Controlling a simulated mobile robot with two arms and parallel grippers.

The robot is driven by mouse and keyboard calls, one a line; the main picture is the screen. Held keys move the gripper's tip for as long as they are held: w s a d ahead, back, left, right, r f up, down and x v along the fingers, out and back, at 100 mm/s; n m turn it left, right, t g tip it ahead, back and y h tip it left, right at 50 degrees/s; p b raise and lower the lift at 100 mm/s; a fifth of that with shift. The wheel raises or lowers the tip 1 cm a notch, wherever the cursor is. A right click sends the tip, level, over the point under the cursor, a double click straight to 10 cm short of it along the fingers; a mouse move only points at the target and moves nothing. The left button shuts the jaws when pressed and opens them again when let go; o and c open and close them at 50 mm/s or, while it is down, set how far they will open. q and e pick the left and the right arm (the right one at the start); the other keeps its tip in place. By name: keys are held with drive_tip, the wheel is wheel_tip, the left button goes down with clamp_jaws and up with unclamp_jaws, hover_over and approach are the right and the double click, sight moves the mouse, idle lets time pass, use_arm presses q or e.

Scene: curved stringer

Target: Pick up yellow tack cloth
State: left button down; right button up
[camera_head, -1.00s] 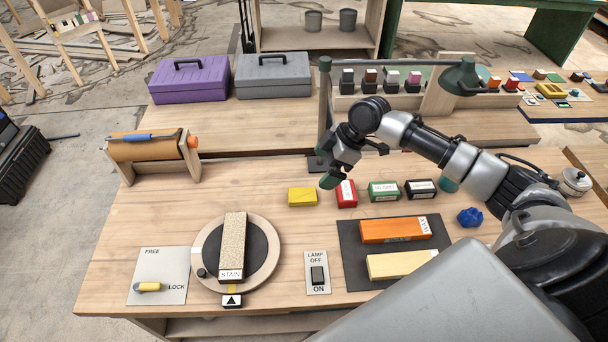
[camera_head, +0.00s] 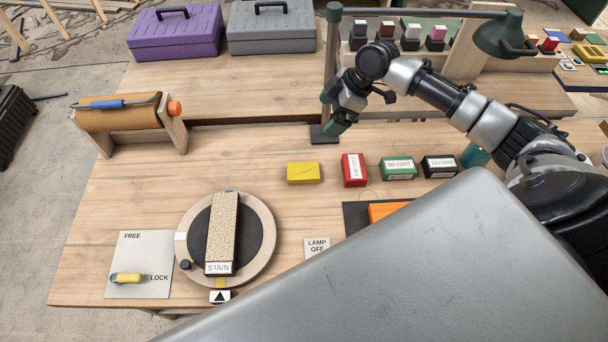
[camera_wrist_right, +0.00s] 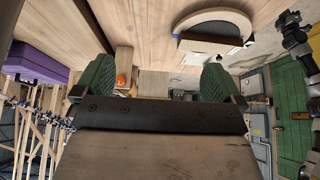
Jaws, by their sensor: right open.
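The yellow tack cloth (camera_head: 303,173) is a small yellow block-like piece lying flat on the wooden workbench, left of the red block, in the head view. My right gripper (camera_head: 334,115) is above the bench, up and to the right of the cloth and apart from it. In the right wrist view my right gripper (camera_wrist_right: 157,82) has its two green fingers spread wide with nothing between them. The cloth cannot be made out in the wrist view. My left gripper is not in view.
Red (camera_head: 354,170), green (camera_head: 398,168) and black (camera_head: 440,166) blocks stand in a row right of the cloth. A round turntable (camera_head: 262,215) with a stain board is at front left. A lamp (camera_head: 500,36) stands behind.

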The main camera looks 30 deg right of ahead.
wheel_tip(320, 180, down, 4)
drive_tip(key=f+b, duration=0.1)
drive_tip(key=b, duration=1.3)
approach(305, 170)
drive_tip(key=p+x, duration=0.1)
drive_tip(key=x, duration=0.3)
drive_tip(key=shift+s+f, duration=0.1)
drive_tip(key=shift+f, duration=0.1)
drive_tip(key=p+x, duration=0.1)
drive_tip(key=x, duration=0.3)
drive_tip(key=shift+a, duration=0.3)
drive_tip(key=shift+w+a+f, duration=0.2)
drive_tip(key=shift+f, duration=0.25)
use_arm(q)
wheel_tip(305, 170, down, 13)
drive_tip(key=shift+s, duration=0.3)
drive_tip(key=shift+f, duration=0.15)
use_arm(e)
drive_tip(key=shift+f, duration=0.15)
drive_tip(key=shift+c, duration=0.5)
